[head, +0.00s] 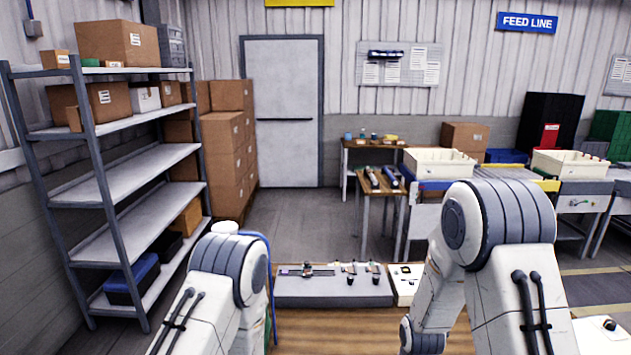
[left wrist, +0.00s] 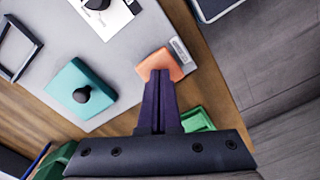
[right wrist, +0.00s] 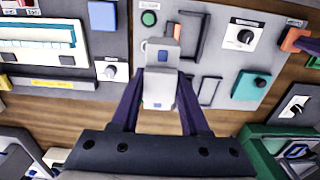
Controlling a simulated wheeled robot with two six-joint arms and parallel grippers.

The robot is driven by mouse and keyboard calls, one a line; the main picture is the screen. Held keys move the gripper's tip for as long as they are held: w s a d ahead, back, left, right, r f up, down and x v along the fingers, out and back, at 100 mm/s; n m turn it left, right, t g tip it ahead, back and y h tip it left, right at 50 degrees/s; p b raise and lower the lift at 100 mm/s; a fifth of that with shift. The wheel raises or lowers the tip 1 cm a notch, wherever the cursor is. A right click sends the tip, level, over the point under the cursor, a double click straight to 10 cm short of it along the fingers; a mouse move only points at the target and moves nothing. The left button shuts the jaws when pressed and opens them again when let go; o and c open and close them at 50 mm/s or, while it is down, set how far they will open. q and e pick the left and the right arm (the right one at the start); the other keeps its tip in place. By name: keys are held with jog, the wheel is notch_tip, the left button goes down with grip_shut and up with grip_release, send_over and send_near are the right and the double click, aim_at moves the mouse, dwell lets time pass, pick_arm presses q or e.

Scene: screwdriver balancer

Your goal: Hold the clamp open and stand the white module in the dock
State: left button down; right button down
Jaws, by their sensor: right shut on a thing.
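The white module (right wrist: 162,75), a small upright-looking block with a blue square, is between the fingers of my right gripper (right wrist: 160,92) in the right wrist view, above the grey panel (right wrist: 222,58). My right gripper is shut on it. My left gripper (left wrist: 160,85) has its fingers together, tips at an orange pad (left wrist: 163,64) on the panel's edge. I cannot tell how firmly they touch it. The orange pad also shows in the right wrist view (right wrist: 291,39). A dark rectangular frame (right wrist: 188,28) lies beyond the module; I cannot tell whether it is the dock.
A teal block with a black knob (left wrist: 80,86) and a white dial plate (right wrist: 243,38) sit on the panel. A second panel with a display (right wrist: 40,40) is at left. In the head view, the bench (head: 335,285) stands ahead and my arms hide both grippers.

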pick_arm(q)
jog(key=shift+f, duration=0.15)
pick_arm(e)
jog(key=shift+f, duration=0.1)
jog(key=shift+s+a+f, duration=0.4)
jog(key=shift+a+f, duration=0.65)
jog(key=shift+f, duration=0.65)
jog(key=shift+s+a+f, duration=0.4)
jog(key=shift+a+f, duration=0.7)
jog(key=shift+f, duration=0.55)
jog(key=shift+s+a+f, duration=0.4)
jog(key=shift+a+f, duration=0.65)
jog(key=shift+f, duration=0.65)
jog(key=shift+f, duration=1.15)
jog(key=shift+c, duration=1.6)
grip_release()
notch_tip(320, 180, up, 12)
jog(key=shift+r, duration=0.1)
